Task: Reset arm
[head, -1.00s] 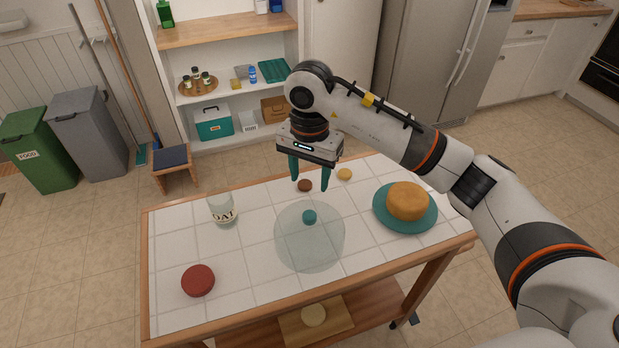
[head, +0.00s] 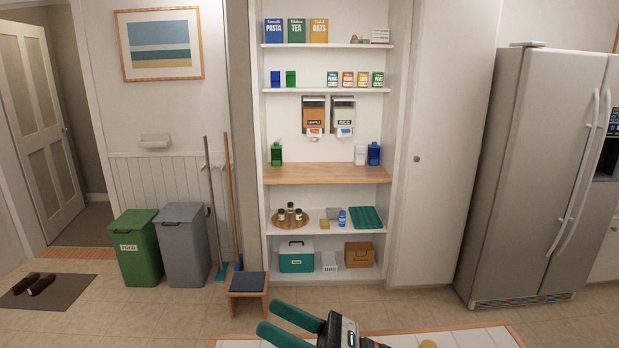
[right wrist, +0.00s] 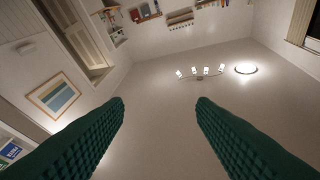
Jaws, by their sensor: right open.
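My right gripper (head: 267,316) shows at the bottom of the head view, with two dark green fingers pointing left and slightly up. The fingers are spread apart with nothing between them. In the right wrist view the gripper (right wrist: 160,102) is also open and empty, and its fingers point toward the ceiling and upper walls. Most of my right arm is below the head view's edge. My left gripper is in neither view.
The tiled table (head: 470,339) shows only at its far edge, at the bottom. A small stool (head: 248,284) stands left of the gripper. Pantry shelves (head: 328,173), a fridge (head: 530,180) and green (head: 135,245) and grey (head: 184,245) bins stand beyond. Floor between is clear.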

